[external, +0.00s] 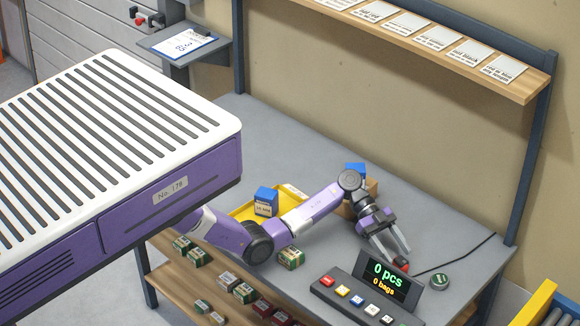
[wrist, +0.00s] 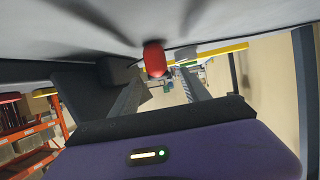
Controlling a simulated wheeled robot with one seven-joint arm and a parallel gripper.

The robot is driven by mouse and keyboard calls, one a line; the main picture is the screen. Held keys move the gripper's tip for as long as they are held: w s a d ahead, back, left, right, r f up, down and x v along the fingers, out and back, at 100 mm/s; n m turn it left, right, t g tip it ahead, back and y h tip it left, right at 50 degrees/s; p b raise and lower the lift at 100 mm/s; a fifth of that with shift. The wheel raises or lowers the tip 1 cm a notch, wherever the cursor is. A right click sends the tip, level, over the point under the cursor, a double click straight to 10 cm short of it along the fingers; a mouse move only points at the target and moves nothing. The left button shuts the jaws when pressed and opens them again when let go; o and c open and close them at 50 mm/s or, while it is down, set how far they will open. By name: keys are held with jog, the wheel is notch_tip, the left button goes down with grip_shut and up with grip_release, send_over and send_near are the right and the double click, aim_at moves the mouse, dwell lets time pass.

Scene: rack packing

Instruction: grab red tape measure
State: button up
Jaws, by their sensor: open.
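The red tape measure (external: 403,265) is a small red shape on the grey table, just behind the display and partly hidden by my gripper. It also shows in the wrist view (wrist: 155,60), up against the table surface, which lies at the top of that picture. My gripper (external: 394,257) points down at the table with its fingers apart. Its fingertips are close to the red tape measure. In the wrist view the two fingers (wrist: 162,84) are spread with nothing held between them. I cannot tell whether a finger touches the tape measure.
A display reading 0 pcs and 0 bags (external: 388,278) stands close in front of the gripper. A row of coloured buttons (external: 355,300) lies before it. A dark green round item (external: 440,281) sits to the right. A yellow tray (external: 245,211) holds a blue box (external: 266,200).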

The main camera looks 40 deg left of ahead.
aim_at(401, 260)
jog(key=shift+x, duration=1.75)
jog(key=shift+r, duration=0.1)
grip_shut()
